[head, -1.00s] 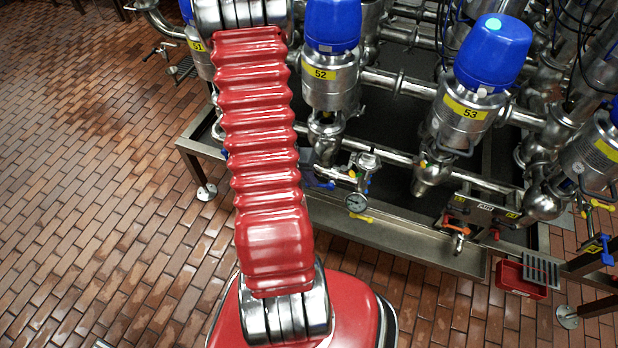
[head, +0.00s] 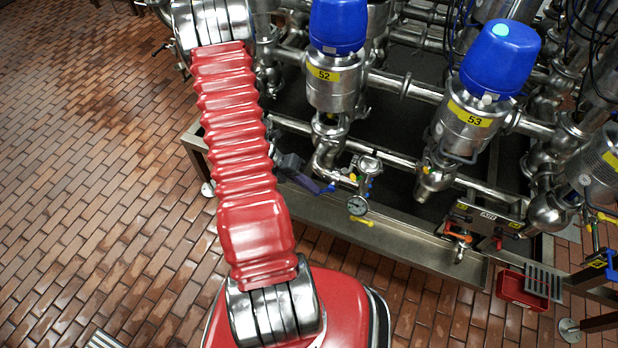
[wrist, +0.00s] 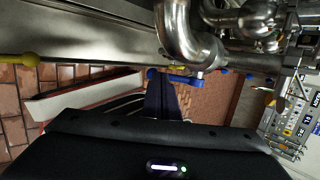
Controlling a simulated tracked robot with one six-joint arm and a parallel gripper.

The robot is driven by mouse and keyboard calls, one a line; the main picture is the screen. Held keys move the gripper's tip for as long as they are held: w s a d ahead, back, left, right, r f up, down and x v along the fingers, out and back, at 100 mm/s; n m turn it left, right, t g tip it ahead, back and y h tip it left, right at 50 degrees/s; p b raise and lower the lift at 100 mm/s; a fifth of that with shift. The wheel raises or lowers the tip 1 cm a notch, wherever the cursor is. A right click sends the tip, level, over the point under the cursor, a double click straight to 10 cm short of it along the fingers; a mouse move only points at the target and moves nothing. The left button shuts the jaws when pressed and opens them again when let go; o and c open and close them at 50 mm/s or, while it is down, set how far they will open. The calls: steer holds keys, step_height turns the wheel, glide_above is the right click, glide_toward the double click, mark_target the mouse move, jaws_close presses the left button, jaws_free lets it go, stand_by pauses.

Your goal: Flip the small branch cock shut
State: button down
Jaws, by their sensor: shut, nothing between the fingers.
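In the wrist view the fingers (wrist: 161,82) point up at the lever's left part, close to the knob. Whether they touch it I cannot tell.
A yellow handle (head: 361,221) hangs below the gauge. An air panel (head: 487,222) with orange and red handles is at right. The steel tray edge (head: 395,242) runs under the pipes. A red bin (head: 522,288) stands right. The brick floor at left is clear.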

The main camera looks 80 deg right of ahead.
mark_target(329, 185)
steer(key=shift+s+a+f, duration=0.2)
steer(key=shift+s+f, duration=0.4)
steer(key=shift+f, duration=0.35)
steer(key=shift+s+a+f, duration=0.15)
steer(key=shift+s+f, duration=0.45)
steer(key=shift+f, duration=0.3)
steer(key=shift+s+f, duration=0.1)
steer(key=shift+f, duration=0.05)
steer(key=shift+r, duration=5.2)
steer(key=shift+d, duration=0.1)
